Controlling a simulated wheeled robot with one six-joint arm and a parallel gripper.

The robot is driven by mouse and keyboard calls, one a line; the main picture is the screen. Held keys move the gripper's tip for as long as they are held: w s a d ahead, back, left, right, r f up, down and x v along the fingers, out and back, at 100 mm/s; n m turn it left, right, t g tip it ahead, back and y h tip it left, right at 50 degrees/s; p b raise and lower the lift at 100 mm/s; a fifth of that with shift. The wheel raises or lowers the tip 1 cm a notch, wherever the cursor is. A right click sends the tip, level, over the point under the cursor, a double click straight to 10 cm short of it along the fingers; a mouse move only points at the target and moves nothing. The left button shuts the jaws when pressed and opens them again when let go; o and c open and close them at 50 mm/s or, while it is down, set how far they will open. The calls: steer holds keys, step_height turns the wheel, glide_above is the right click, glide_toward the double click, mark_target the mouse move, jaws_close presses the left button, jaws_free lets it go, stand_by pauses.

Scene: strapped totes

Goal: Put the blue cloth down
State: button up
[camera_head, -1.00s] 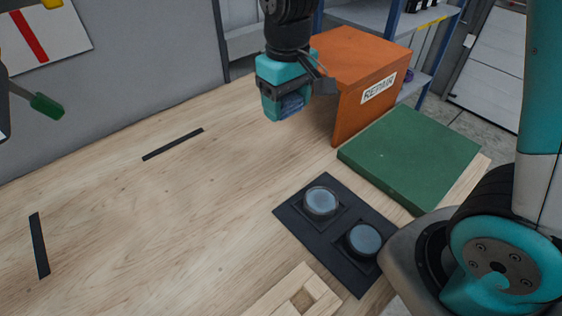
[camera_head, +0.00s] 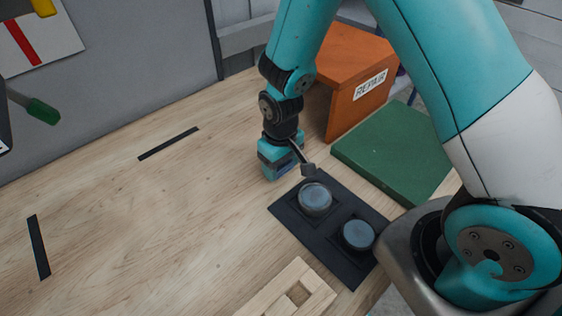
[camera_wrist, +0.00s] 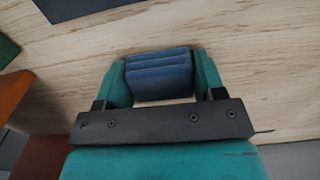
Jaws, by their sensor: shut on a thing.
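The blue cloth (camera_wrist: 160,76) is a folded stack held between the two teal fingers of my gripper (camera_wrist: 163,80) in the wrist view. Wooden table surface shows just beyond it. In the head view my gripper (camera_head: 281,160) is low over the table, left of the orange box and just behind the black pad. The cloth is mostly hidden by my gripper there. I cannot tell whether the cloth touches the table (camera_head: 150,220).
A black pad (camera_head: 292,226) with two round pale-topped pieces lies in front of my gripper. The orange REPAIR box (camera_head: 348,105) and a green mat (camera_head: 395,150) are to the right. A wooden frame (camera_head: 278,295) lies at the front. The table's left side is mostly clear.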

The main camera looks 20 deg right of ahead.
steer(key=o, duration=1)
steer(key=shift+f, duration=0.1)
steer(key=shift+c, duration=0.2)
step_height(320, 180, up, 12)
steer(key=b, duration=0.2)
steer(key=s+a+r+n+y, duration=0.1)
steer(key=s+a+r+y, duration=0.1)
steer(key=s+r, duration=0.4)
steer(key=s+a+r+n+y, duration=0.2)
steer(key=s+r, duration=0.4)
steer(key=s, duration=0.6)
steer(key=shift+s+a+r, duration=0.2)
steer(key=shift+a+r, duration=0.15)
